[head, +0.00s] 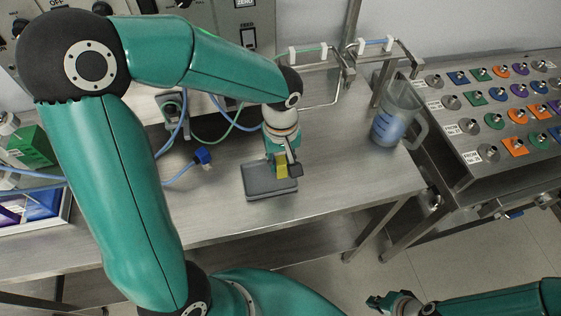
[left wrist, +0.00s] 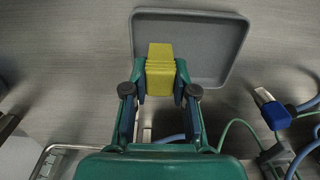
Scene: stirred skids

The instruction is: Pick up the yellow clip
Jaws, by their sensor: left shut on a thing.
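The yellow clip (left wrist: 160,70) is between the fingers of my left gripper (left wrist: 160,92) in the left wrist view. The left gripper is shut on it. In the head view the yellow clip (head: 281,165) shows at the tip of my left gripper (head: 284,158), over the grey tray (head: 272,190). The tray also shows in the left wrist view (left wrist: 217,40), around and behind the clip. I cannot tell whether the clip touches the tray. My right gripper (head: 385,303) is at the bottom of the head view, away from the bench; its fingers are too small to judge.
A clear jug with blue liquid (head: 390,125) stands right of the tray. A blue connector (head: 203,156) with cables lies to its left. A metal rack (head: 335,70) stands behind. A panel of coloured fittings (head: 500,110) is at the right. The bench front (head: 340,190) is clear.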

